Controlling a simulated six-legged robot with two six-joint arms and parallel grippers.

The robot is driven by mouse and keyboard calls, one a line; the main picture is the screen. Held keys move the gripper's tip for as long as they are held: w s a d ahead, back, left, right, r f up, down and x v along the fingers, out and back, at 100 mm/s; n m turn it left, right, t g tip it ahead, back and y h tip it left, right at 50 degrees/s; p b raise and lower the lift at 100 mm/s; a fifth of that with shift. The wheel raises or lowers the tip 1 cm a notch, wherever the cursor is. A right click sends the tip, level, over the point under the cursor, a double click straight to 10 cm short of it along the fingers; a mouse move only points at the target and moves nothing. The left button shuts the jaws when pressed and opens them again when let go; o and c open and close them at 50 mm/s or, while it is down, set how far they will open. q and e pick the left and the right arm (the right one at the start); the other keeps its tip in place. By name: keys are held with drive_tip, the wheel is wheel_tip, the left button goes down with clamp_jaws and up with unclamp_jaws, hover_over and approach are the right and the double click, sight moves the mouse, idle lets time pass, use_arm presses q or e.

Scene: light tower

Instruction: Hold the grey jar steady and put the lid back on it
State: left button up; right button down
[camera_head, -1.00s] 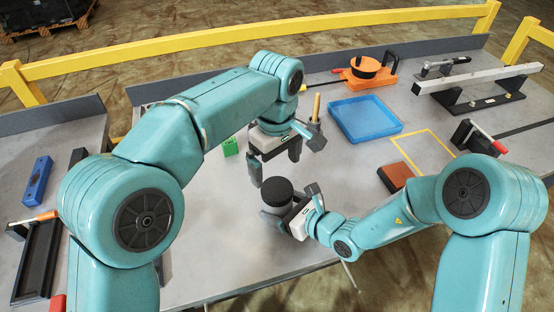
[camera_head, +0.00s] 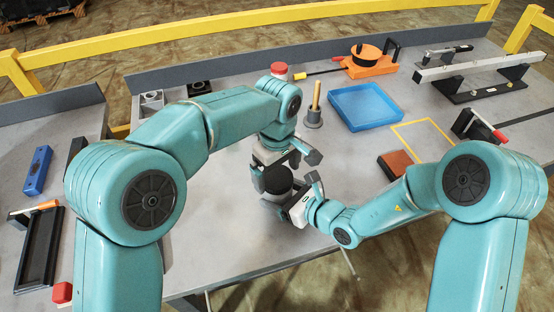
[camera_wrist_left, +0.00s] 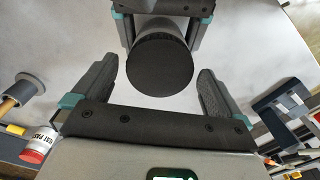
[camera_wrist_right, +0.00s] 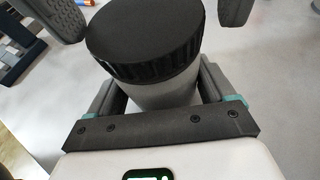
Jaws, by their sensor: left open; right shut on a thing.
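The grey jar (camera_wrist_right: 165,95) stands upright in the right wrist view, between the fingers of my right gripper (camera_wrist_right: 160,82). The right gripper is shut on its body. The black ribbed lid (camera_wrist_right: 145,35) sits on top of the jar; I cannot tell whether it is fully seated. The lid also shows in the head view (camera_head: 278,180) and from above in the left wrist view (camera_wrist_left: 160,65). My left gripper (camera_wrist_left: 157,72) is open and empty, with its fingers on either side of the lid and apart from it. It hides part of the jar in the head view.
A blue tray (camera_head: 366,107), an orange holder (camera_head: 370,62) and a brown block (camera_head: 396,163) are on the table to the right. A grey base with a wooden peg (camera_head: 315,112) and a red-topped can (camera_head: 279,70) stand behind the grippers. The table's front edge is close.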

use_arm(q)
drive_tip(key=shift+f, duration=0.25)
